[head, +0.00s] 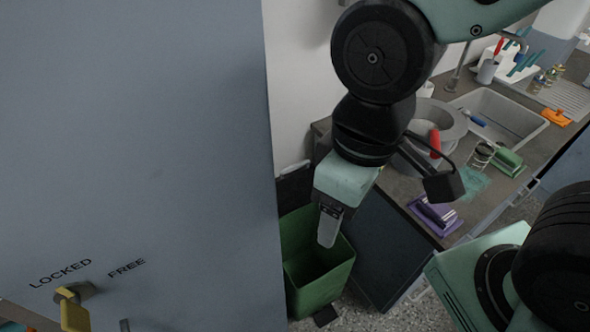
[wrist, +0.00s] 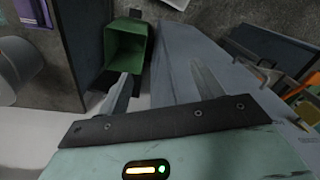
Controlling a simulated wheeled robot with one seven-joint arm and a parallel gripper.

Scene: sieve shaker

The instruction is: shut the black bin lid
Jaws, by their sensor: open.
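A green bin (head: 325,292) stands open on the floor, between a tall grey-blue panel and the counter. It also shows in the wrist view (wrist: 128,42), with its inside visible. The black lid (head: 294,188) stands raised at the back of the bin, partly hidden by the panel and my gripper. I cannot make it out clearly in the wrist view. My gripper (head: 327,244) points down and appears over or in front of the bin's opening. In the wrist view its two fingers (wrist: 162,72) are spread, with nothing between them.
The grey-blue panel (head: 140,140), marked LOCKED and FREE, with a yellow handle (head: 73,312), is close on the left. A counter (head: 395,188) with a sink (head: 500,115), purple tray (head: 435,214) and green brush (head: 508,162) is on the right. Speckled floor (head: 385,318) is clear in front.

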